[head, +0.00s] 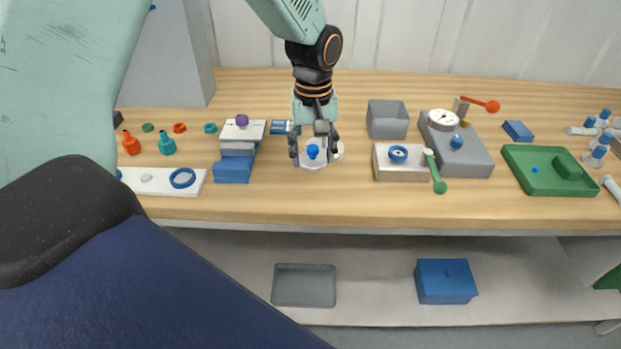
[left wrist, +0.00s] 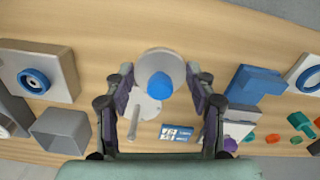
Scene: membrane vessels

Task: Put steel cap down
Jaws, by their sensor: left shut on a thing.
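The steel cap (head: 308,164) is a grey disc with a blue knob (head: 312,151) on top. My left gripper (head: 314,147) points down with its fingers on both sides of the cap and is shut on it. In the left wrist view the cap (left wrist: 158,56) sits between the fingertips (left wrist: 159,76), its blue knob toward the camera. The cap is close above the bench; I cannot tell whether it touches. A pale round disc (left wrist: 146,107) lies partly under and beside it, and its edge shows in the head view (head: 338,151). My right gripper is not in view.
On the wooden bench (head: 280,205), blue and white blocks (head: 233,171) stand left of the gripper. A grey open box (head: 388,120) and a pale block with a blue ring (head: 398,154) stand to the right. Bare wood lies in front.

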